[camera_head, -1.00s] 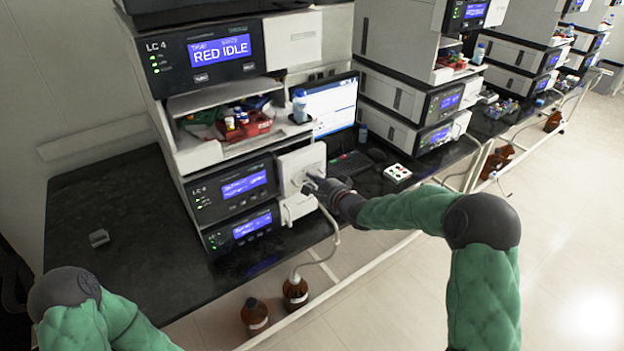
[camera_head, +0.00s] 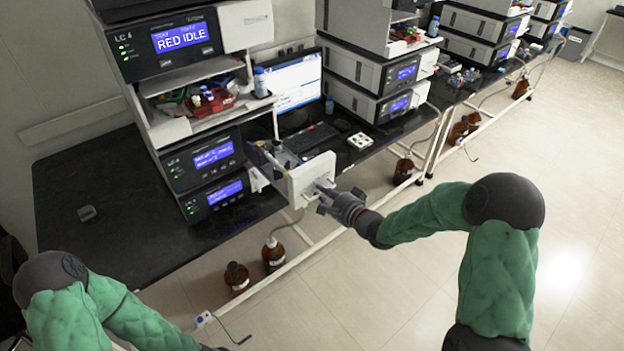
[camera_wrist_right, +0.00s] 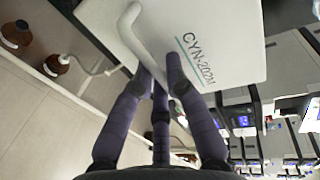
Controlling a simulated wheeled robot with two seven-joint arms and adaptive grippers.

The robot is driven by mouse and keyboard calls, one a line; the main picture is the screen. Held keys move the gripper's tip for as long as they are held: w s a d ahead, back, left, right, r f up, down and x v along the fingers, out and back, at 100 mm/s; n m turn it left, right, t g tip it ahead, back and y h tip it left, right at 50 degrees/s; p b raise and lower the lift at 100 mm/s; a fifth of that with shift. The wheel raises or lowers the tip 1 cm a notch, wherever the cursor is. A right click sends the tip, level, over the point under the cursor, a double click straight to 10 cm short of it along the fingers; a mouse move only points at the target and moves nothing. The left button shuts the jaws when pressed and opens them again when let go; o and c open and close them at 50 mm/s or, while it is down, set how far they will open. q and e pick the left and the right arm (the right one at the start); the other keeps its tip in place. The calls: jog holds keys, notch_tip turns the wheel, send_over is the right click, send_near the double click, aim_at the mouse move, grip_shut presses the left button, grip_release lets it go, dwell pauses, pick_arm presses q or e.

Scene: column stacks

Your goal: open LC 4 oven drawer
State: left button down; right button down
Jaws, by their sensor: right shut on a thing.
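The LC 4 stack stands at the left of the head view. Its oven drawer (camera_head: 308,178) has a white front panel and is pulled well out from the stack, with part of its inside showing behind the panel. My right gripper (camera_head: 326,194) is shut on the drawer's handle in front of the panel. In the right wrist view the fingers (camera_wrist_right: 160,78) close around the white curved handle (camera_wrist_right: 142,38), beside the panel's print "CYN-202M" (camera_wrist_right: 192,58). My left arm shows at the lower left; its gripper is out of view.
Brown bottles (camera_head: 273,254) stand on the floor below the bench. A keyboard (camera_head: 308,138) and a small white tray (camera_head: 360,141) lie on the black bench (camera_head: 85,180). The floor in front of the bench at right is clear.

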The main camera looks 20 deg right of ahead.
jog(key=shift+f+p+v, duration=0.15)
jog(key=shift+v, duration=0.6)
jog(key=shift+f+p+v, duration=0.15)
jog(key=shift+v, duration=0.6)
jog(key=c, duration=1.5)
grip_release()
jog(key=v, duration=1.2)
jog(key=shift+f, duration=0.2)
